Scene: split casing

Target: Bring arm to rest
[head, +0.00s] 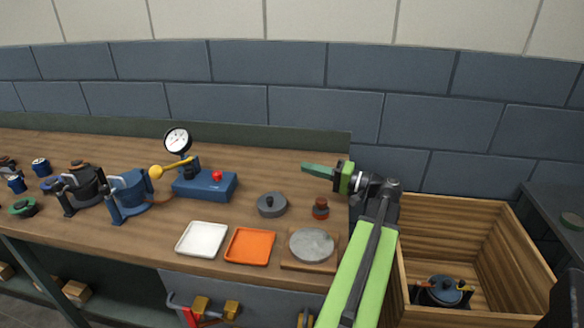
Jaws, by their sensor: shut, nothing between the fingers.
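My gripper (318,171) is at the end of my green arm, above the back right part of the workbench (120,232). It points left and its fingers are together with nothing between them. My arm reaches up from the lower right and passes over the bench's right end. Below and left of the gripper, a dark grey round lidded part (272,205) and a small red-brown part (321,208) stand on the bench, apart from the gripper.
A dial gauge (178,140) stands on a blue block fixture (205,186). In front lie a white tray (202,239), an orange tray (249,246) and a grey disc (312,244) on a board. A wooden crate (480,225) at right holds a dark round casing (441,291).

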